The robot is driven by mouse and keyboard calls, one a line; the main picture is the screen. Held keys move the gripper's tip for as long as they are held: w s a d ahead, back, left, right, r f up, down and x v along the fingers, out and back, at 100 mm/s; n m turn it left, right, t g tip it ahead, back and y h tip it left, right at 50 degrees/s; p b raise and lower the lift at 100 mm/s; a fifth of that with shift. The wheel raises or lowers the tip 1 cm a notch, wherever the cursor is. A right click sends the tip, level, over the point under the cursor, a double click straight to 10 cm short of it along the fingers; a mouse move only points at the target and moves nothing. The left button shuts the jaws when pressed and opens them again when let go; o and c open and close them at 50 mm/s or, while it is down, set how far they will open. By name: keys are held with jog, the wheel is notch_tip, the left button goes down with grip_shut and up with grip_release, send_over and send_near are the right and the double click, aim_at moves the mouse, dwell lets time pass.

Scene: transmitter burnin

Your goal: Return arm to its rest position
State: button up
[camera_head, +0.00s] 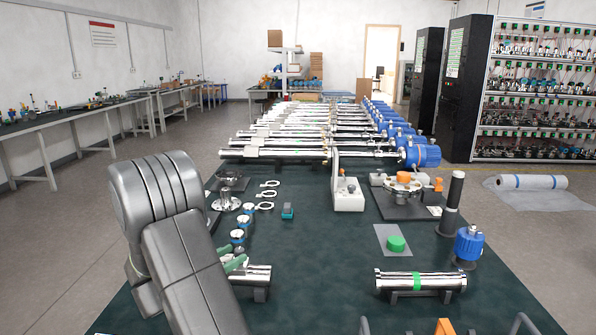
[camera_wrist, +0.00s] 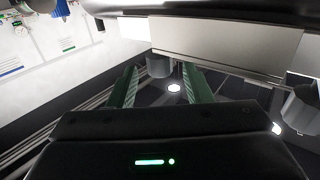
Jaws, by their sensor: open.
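My arm (camera_head: 185,255) shows as thick grey links at the lower left of the head view, raised in front of the table's left part. My gripper (camera_wrist: 160,70) shows in the wrist view, with two green ribbed fingers spread apart. Nothing shows held between them. Beyond the fingers are dark panels, grey cylinders and a small white light, which I cannot identify.
The dark green table (camera_head: 330,255) carries a steel cylinder with a green band (camera_head: 420,281), a green round piece (camera_head: 396,243), a white fixture (camera_head: 347,193), a black upright tube (camera_head: 455,190) and several long steel tubes (camera_head: 290,152) behind. The table's middle is mostly bare.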

aim_at(239, 249)
jog(key=x, duration=0.3)
jog(key=shift+d, duration=0.1)
dwell(0.3)
